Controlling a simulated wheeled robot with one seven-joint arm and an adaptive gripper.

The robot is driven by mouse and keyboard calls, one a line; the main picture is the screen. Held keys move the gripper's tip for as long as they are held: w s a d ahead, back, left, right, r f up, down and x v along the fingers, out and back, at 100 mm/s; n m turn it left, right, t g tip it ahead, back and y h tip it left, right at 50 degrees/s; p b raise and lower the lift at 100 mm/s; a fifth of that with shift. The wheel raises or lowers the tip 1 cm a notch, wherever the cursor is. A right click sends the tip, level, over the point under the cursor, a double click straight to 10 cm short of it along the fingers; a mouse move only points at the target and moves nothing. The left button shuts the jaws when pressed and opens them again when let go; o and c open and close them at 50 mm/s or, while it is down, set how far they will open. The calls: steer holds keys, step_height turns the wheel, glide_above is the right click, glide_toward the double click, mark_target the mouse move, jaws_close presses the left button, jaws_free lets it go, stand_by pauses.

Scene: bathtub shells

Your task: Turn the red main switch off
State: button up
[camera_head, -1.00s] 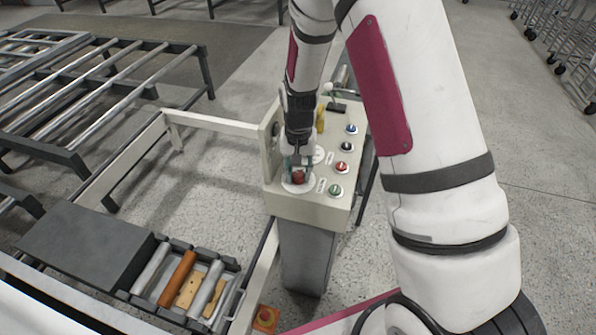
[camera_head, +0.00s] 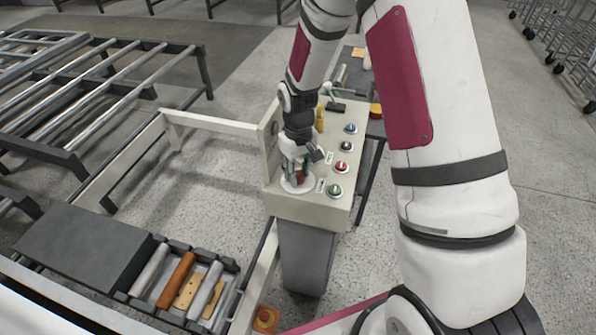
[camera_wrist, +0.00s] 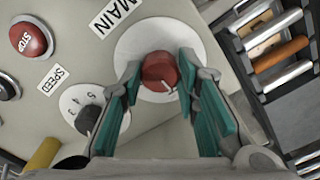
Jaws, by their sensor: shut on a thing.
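The red main switch (camera_wrist: 159,71) is a round knob with a white pointer line on a white disc, beside the MAIN label (camera_wrist: 113,15) in the wrist view. My gripper (camera_wrist: 161,78) is around the knob with its green-padded fingers on either side, shut on it. The pointer line lies toward the lower right in the wrist view. In the head view my gripper (camera_head: 296,172) is down at the near left corner of the control box (camera_head: 305,208), and the red knob (camera_head: 300,177) shows partly behind the fingers.
A red STOP button (camera_wrist: 31,38) and a black SPEED dial (camera_wrist: 88,118) sit near the main switch. A green button (camera_head: 335,190) and other buttons line the box's right side. A roller conveyor (camera_head: 178,282) lies at the lower left.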

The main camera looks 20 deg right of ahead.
mark_target(298, 174)
stand_by(0.5)
steer(key=o, duration=1.2)
steer(key=shift+c, duration=0.2)
step_height(298, 174, up, 12)
steer(key=s+r+m+t, duration=0.1)
steer(key=s+r+t, duration=0.1)
steer(key=s+r, duration=0.45)
steer(key=s+r+t, duration=0.1)
steer(key=s+r, duration=0.3)
steer(key=r, duration=0.6)
steer(key=s+r+m+t, duration=0.1)
steer(key=s+r, duration=0.1)
steer(key=s, duration=0.4)
steer(key=s+r+m+t, duration=0.1)
steer(key=s+r, duration=0.1)
steer(key=s, duration=0.5)
steer(key=shift+s+r+t, duration=0.3)
